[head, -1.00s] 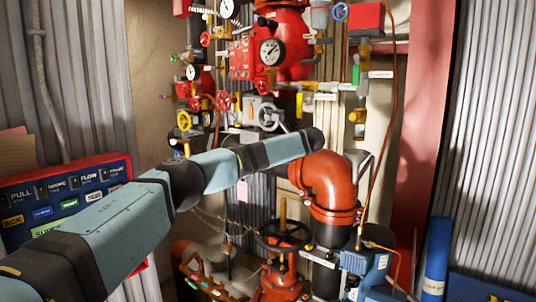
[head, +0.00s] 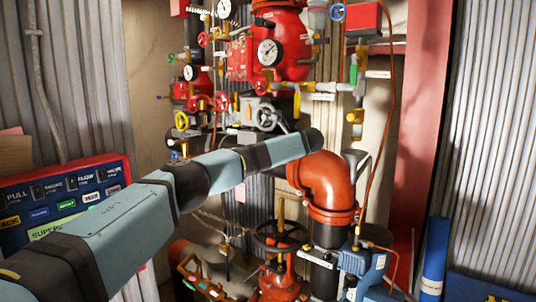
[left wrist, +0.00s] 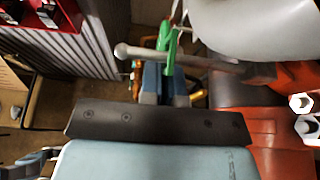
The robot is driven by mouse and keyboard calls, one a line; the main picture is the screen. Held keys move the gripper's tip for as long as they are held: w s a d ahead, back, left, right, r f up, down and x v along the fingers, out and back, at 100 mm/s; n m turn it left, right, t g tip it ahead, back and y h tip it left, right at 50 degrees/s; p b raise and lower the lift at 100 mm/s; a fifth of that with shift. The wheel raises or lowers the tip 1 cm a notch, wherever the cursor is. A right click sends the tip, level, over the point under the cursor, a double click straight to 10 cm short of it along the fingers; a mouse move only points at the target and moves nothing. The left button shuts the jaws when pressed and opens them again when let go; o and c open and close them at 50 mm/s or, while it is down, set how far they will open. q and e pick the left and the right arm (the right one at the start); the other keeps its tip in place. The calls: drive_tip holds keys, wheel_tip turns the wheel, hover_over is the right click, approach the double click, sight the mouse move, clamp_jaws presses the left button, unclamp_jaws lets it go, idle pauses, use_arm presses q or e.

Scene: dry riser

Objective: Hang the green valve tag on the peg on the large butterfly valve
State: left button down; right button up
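In the left wrist view the green valve tag (left wrist: 168,46) stands up from between the fingers of my left gripper (left wrist: 166,84), which appear closed on its lower part. A grey metal rod with a round ball end (left wrist: 128,52), which looks like the peg, crosses close to the tag. I cannot tell whether the tag is around the rod or only beside it. A pale grey rounded body (left wrist: 250,28) is near the rod. My right gripper is in neither view.
The orange pipe elbow (head: 325,180) lies close to my left wrist. Red pipework with a gauge (head: 268,52) rises behind. A red-and-blue label board (head: 65,200) is at left, and a blue pump (head: 362,265) is low at right.

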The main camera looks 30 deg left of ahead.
use_arm(q)
drive_tip(key=c, duration=1.3)
unclamp_jaws()
drive_tip(key=shift+o, duration=0.2)
drive_tip(key=shift+d, duration=0.2)
drive_tip(key=b+v, duration=0.2)
drive_tip(key=v, duration=0.5)
